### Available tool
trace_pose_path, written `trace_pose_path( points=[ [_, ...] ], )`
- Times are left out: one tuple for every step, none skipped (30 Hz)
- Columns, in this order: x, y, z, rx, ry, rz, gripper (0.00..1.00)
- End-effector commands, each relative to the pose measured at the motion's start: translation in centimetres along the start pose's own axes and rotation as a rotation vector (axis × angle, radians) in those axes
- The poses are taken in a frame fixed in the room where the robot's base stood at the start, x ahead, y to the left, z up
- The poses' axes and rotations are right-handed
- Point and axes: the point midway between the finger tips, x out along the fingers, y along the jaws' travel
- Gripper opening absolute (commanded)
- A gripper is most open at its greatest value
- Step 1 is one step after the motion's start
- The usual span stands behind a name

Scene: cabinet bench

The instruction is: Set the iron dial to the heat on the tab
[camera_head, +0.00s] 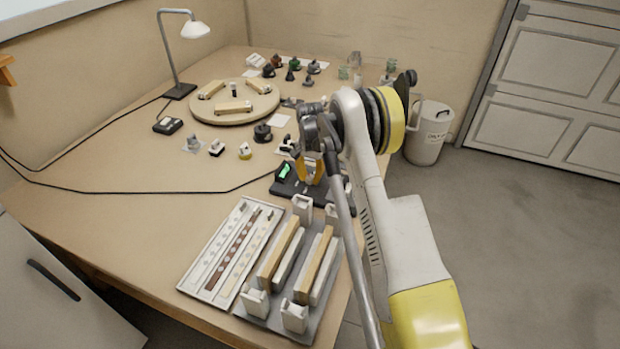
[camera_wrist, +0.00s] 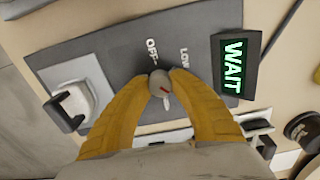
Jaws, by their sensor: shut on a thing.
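The small grey dial (camera_wrist: 158,84) sits on a dark grey panel (camera_wrist: 120,58) in the wrist view. It carries a short red mark. The labels OFF and LOW are printed beyond it; other labels are hidden by my fingers. My gripper (camera_wrist: 161,76) is shut on the dial, one yellow finger at each side. A display (camera_wrist: 235,66) on the panel's right reads WAIT in green. In the head view, my gripper (camera_head: 312,178) is down at the panel (camera_head: 287,188), beside the green display (camera_head: 284,172); the dial is hidden there. I cannot make out the tab with the heat.
A white pad with a dark bracket (camera_wrist: 72,106) is left of the dial. Nearer in the head view are a white strip tray (camera_head: 215,262) and a grey fixture (camera_head: 262,307) with wooden bars. A round board (camera_head: 235,119) and a lamp (camera_head: 180,91) stand farther back. The left bench is mostly clear.

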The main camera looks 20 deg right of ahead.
Motion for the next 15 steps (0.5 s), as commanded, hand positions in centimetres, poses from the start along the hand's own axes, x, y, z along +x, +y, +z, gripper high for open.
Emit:
trace_pose_path(
  points=[
    [0.03,0.01,0.02,0.044,0.0,0.0,0.0],
    [0.03,0.01,0.02,0.072,0.0,0.0,0.0],
    [0.03,0.01,0.02,0.11,0.0,0.0,0.0],
    [0.03,0.01,0.02,0.139,0.0,0.0,0.0],
    [0.03,0.01,0.02,0.167,0.0,0.0,0.0],
    [0.03,0.01,0.02,0.205,0.0,0.0,0.0],
    [0.03,0.01,0.02,0.233,0.0,0.0,0.0],
    [0.03,0.01,0.02,0.261,0.0,0.0,0.0],
    [0.03,0.01,0.02,0.299,0.0,0.0,0.0],
    [0.03,0.01,0.02,0.326,0.0,0.0,0.0],
    [0.03,0.01,0.02,0.353,0.0,0.0,0.0],
    [0.03,0.01,0.02,0.388,0.0,0.0,0.0],
    [0.03,0.01,0.02,0.414,0.0,0.0,0.0],
    [0.03,0.01,0.02,0.438,0.0,0.0,0.0],
    [0.03,0.01,0.02,0.471,0.0,0.001,0.0]
  ],
)
